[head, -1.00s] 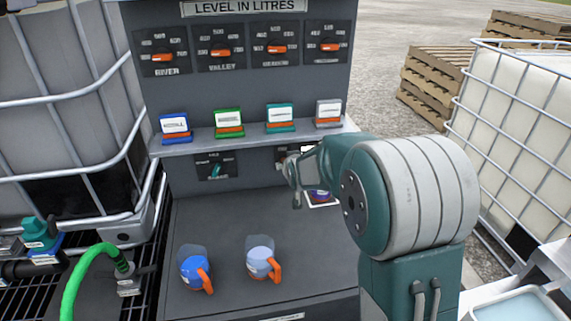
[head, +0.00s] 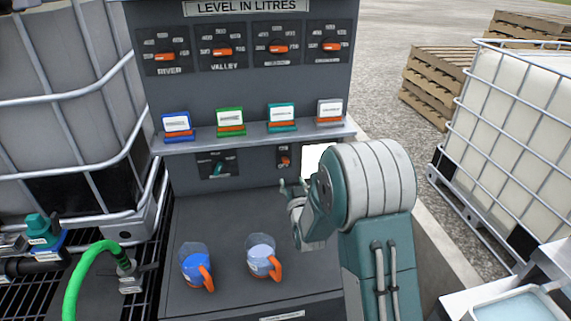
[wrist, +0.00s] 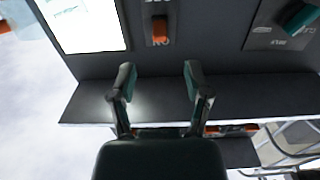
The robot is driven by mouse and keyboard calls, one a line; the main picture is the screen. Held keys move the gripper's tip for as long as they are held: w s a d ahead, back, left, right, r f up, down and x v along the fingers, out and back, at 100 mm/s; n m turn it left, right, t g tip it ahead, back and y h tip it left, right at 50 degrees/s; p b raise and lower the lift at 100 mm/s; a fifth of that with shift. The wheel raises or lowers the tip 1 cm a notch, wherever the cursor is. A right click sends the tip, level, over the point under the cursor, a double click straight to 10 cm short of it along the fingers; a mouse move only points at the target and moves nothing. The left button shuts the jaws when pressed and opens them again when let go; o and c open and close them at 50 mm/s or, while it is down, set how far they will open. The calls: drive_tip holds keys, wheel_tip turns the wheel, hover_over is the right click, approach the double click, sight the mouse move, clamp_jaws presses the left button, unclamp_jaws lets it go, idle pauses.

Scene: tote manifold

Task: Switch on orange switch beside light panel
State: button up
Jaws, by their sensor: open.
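The orange switch (head: 285,161) is a small orange lever on a dark plate low on the grey panel, under the shelf. In the wrist view the orange switch (wrist: 159,30) shows upside down at the top, with lettering reading "ON" at one end. The light panel (head: 318,160) is a bright white rectangle just right of the switch, partly hidden by my arm; it also shows in the wrist view (wrist: 86,22). My gripper (head: 292,184) is open and empty, below the switch and apart from it. In the wrist view the fingers (wrist: 158,80) straddle the switch's line.
A teal knob (head: 218,169) sits left of the switch. A shelf (head: 255,133) with several coloured cards juts out above. Two jugs, one blue (head: 193,265) and one clear (head: 261,247), stand on the counter (head: 225,225) below. Several dials line the panel's top.

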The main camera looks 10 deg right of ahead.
sight(285, 163)
drive_tip(key=w, duration=1)
clamp_jaws()
